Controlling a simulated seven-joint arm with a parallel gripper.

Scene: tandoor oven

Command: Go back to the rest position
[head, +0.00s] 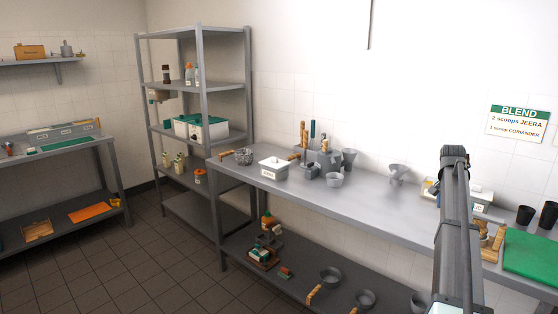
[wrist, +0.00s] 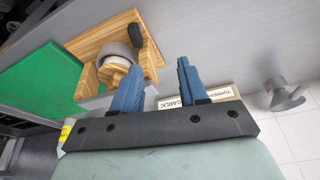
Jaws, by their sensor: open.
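My gripper (wrist: 160,65) shows in the wrist view with its two blue fingers apart and nothing between them. It is over the steel bench (wrist: 225,40), close to a wooden stand (wrist: 92,50) with a grey round part and a dark knob. The left finger overlaps the stand's edge in the picture; I cannot tell whether they touch. A box labelled garlic (wrist: 207,97) is partly hidden behind the right finger. In the head view my arm rises at the right and hides most of the gripper.
A green board (head: 531,254) lies right of my arm, with dark cups (head: 549,215) behind it. Bare bench lies between. Pans (head: 331,275) sit on the lower shelf.

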